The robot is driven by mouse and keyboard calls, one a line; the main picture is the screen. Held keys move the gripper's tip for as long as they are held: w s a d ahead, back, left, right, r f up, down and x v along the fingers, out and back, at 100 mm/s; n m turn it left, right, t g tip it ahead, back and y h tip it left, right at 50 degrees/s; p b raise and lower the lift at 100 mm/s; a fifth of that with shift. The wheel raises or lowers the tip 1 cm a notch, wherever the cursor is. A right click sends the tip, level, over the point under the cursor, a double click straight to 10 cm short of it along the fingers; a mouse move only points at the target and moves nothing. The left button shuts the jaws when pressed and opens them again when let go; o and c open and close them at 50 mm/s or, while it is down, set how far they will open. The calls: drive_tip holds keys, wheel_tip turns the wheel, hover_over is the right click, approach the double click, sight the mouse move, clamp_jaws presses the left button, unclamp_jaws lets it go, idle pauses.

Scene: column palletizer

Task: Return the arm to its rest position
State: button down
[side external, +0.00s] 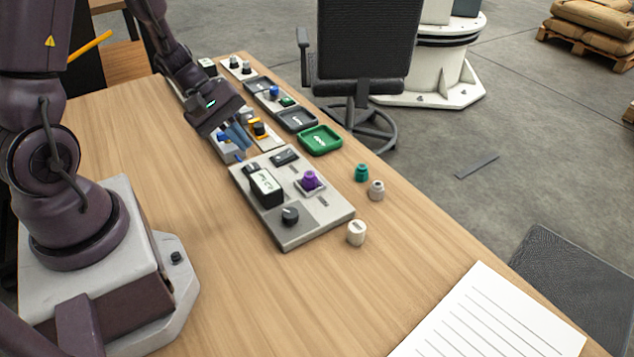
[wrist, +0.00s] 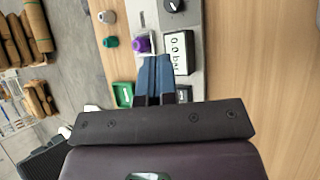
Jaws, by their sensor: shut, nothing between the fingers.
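My gripper (side external: 238,140) is above the far end of the grey control panel (side external: 328,217) in the side external view. Its blue fingers are together with nothing between them. In the wrist view the closed fingers (wrist: 153,78) point at the panel, beside the purple knob (wrist: 142,44) and the display reading 0.0 bar (wrist: 179,53). My gripper appears apart from the panel. Part of the panel is hidden behind the fingers in the wrist view.
A teal cap (side external: 361,173), a grey cap (side external: 376,191) and a white cap (side external: 356,233) stand right of the panel. A green tray (side external: 320,140) and a dark tray (side external: 296,119) lie beyond. Paper (side external: 490,318) lies at the front right. The table's left middle (side external: 170,160) is clear.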

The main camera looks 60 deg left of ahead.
drive_tip(key=s+d+r+m+y, duration=0.3)
drive_tip(key=s+d+r+m, duration=0.1)
drive_tip(key=r+m, duration=0.4)
drive_tip(key=s+d+r+m+t+y, duration=0.1)
drive_tip(key=s+d+r+m+y, duration=0.2)
drive_tip(key=r+m, duration=0.5)
wheel_tip(320, 180, up, 4)
drive_tip(key=shift+s+d+r+m+y, duration=0.15)
drive_tip(key=shift+s+d+m+y, duration=0.25)
drive_tip(key=shift+d+y, duration=0.15)
